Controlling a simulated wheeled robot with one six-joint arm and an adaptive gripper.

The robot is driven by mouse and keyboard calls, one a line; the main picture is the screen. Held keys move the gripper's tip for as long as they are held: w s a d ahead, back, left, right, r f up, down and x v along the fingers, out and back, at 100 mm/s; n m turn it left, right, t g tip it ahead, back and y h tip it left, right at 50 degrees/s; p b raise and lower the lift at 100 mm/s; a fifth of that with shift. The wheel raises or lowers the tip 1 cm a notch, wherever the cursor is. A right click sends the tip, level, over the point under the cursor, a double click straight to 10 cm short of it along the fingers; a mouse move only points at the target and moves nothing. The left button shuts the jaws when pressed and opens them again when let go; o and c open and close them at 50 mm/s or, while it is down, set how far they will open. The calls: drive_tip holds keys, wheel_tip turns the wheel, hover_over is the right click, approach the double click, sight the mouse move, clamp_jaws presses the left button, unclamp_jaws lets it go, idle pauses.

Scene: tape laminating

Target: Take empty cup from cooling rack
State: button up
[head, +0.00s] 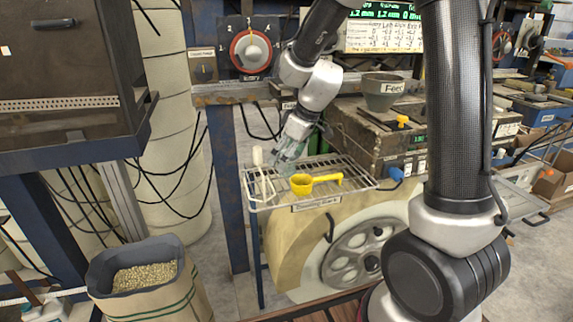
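A wire cooling rack (345,203) with a label on its front edge stands at the middle of the head view. A yellow cup (301,184) with a long handle pointing right lies on the rack; I cannot make out all of its inside. My gripper (286,160), greenish at the fingers, hangs over the back left of the rack. It is behind and slightly left of the yellow cup, and seems apart from it. The fingers are small and blurred, so I cannot tell whether they are open or shut.
A white-handled tool (258,157) is at the rack's left end. A grey cup marked "Feed" (384,92) stands on a box behind right. A blue knob (396,174) is by the rack's right end. A sack of pellets (145,278) stands lower left.

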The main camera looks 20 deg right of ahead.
drive_tip(key=c, duration=1.1)
drive_tip(key=shift+c, duration=0.2)
